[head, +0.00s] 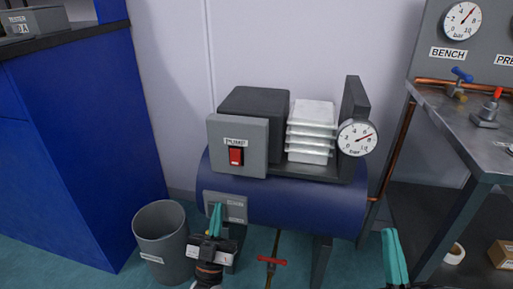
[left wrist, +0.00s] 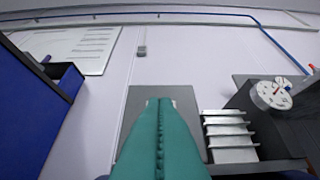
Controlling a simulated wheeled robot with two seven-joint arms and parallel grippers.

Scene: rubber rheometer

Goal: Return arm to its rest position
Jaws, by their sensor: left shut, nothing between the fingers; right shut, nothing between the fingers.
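My left gripper (head: 216,218) is at the lower middle of the head view, in front of the blue tank (head: 300,205) of the pump unit. Its teal fingers are together and empty, pointing up. Neither gripper holds anything.
A grey bin (head: 161,240) stands left of my left gripper. A blue cabinet (head: 85,140) is at the left. The pump box with red switch (head: 236,156) and gauge (head: 357,138) sit on the tank. A metal bench (head: 455,125) with valves is at the right. A red-handled valve (head: 272,261) is low in the middle.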

